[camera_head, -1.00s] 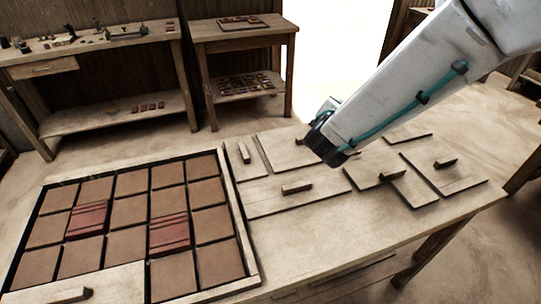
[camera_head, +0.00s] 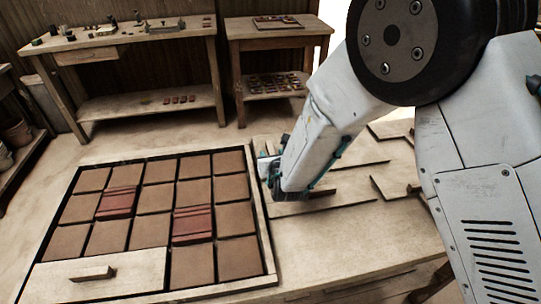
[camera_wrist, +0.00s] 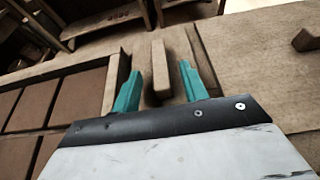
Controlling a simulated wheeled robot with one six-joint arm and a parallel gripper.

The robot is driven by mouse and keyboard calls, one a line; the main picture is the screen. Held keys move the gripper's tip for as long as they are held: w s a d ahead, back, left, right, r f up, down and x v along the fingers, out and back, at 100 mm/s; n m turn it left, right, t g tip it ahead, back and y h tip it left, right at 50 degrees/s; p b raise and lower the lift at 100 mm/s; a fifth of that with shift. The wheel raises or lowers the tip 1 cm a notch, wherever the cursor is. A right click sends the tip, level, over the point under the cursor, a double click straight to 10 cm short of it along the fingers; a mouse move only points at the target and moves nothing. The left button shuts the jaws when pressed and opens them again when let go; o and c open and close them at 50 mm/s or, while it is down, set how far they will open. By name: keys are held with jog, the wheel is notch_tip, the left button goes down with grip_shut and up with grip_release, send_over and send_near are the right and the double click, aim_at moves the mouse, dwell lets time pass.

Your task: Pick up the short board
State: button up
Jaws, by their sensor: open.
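A small pale board with an upright wooden handle bar (camera_wrist: 160,65) lies beside the tray's right edge. In the wrist view my gripper (camera_wrist: 160,85) is open, its two teal fingers on either side of the near end of this handle, with a gap to each side. In the head view my gripper (camera_head: 268,172) is low over the table just right of the tray, and it and my arm hide most of the small board.
The framed tray (camera_head: 262,225) holds brown and red tiles, with a handled pale board (camera_head: 130,272) across its front left corner. Other handled boards lie to the right, partly behind my arm. Another handle (camera_wrist: 306,38) shows at right in the wrist view. Benches stand behind.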

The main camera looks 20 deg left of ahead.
jog(key=shift+w+a+f, duration=0.2)
jog(key=shift+w, duration=0.25)
grip_shut()
jog(key=shift+r, duration=0.1)
